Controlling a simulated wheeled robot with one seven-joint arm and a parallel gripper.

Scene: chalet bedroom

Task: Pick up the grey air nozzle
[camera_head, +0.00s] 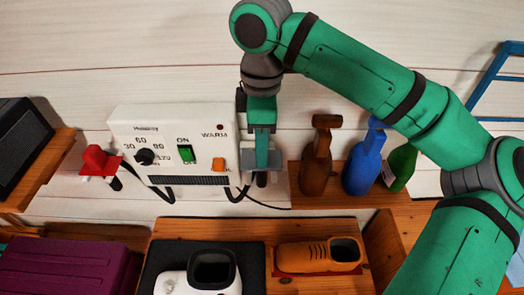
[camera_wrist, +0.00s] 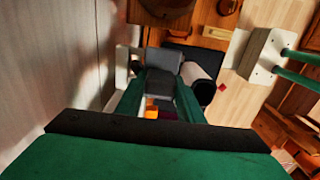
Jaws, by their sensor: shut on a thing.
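The grey air nozzle (camera_head: 275,160) is at the right side of a white wall unit (camera_head: 135,122), partly hidden behind my fingers. My gripper (camera_head: 262,162) points down and is shut on it. In the wrist view the grey nozzle (camera_wrist: 163,62) sits between the two green fingers of my gripper (camera_wrist: 160,90). Whether the nozzle still touches its holder cannot be told.
A red nozzle (camera_head: 98,160) is on the unit's left side. Brown (camera_head: 315,165), blue (camera_head: 362,165) and green (camera_head: 401,165) bottles stand on a wooden shelf at right. Below are an orange shoe-like object (camera_head: 305,256) and a white-and-black device (camera_head: 205,275). Dark cables hang under the unit.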

